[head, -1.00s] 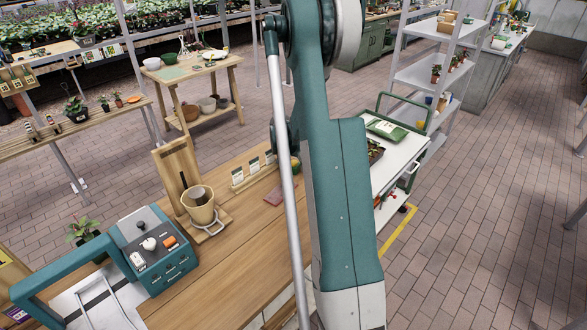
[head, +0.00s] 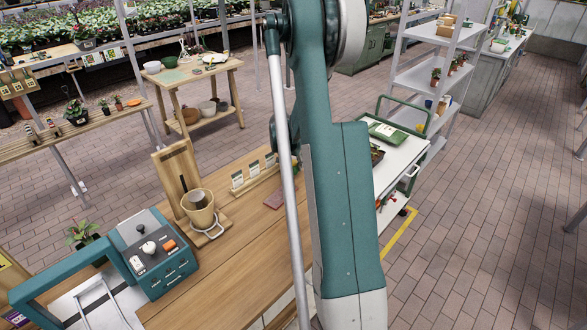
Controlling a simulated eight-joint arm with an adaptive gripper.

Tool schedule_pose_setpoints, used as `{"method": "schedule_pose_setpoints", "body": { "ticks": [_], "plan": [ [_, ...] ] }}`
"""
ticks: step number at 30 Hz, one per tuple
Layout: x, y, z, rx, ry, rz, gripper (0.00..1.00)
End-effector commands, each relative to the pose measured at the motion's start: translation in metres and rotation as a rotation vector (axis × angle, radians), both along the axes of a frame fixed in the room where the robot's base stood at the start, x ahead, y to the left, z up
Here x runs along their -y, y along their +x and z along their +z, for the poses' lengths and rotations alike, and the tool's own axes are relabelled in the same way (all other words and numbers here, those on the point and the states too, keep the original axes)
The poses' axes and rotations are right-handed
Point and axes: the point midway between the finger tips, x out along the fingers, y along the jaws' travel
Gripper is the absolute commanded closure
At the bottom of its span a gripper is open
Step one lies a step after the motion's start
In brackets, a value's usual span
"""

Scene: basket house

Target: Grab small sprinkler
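I cannot make out a small sprinkler for certain in the head view. My teal arm hangs down through the middle of the picture and covers part of the wooden workbench (head: 222,280). My gripper is out of view below the picture's lower edge. On the bench, a beige pot (head: 198,208) with a wire handle stands on a wooden stand (head: 180,170). A light, handled object stands on the small table at the back; it is too small to identify.
A teal control box (head: 150,255) stands at the bench's left. A white cart (head: 402,165) stands right of my arm. The front of the bench and the brick floor (head: 480,220) at right are clear.

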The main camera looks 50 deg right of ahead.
Motion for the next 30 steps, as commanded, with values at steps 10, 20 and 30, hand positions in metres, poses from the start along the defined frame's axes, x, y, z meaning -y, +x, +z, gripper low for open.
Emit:
{"method": "schedule_pose_setpoints", "body": {
  "ticks": [10,20,30],
  "plan": [
    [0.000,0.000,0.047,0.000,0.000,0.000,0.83],
    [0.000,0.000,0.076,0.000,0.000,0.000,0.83],
    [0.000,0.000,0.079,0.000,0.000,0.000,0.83]
  ]
}}
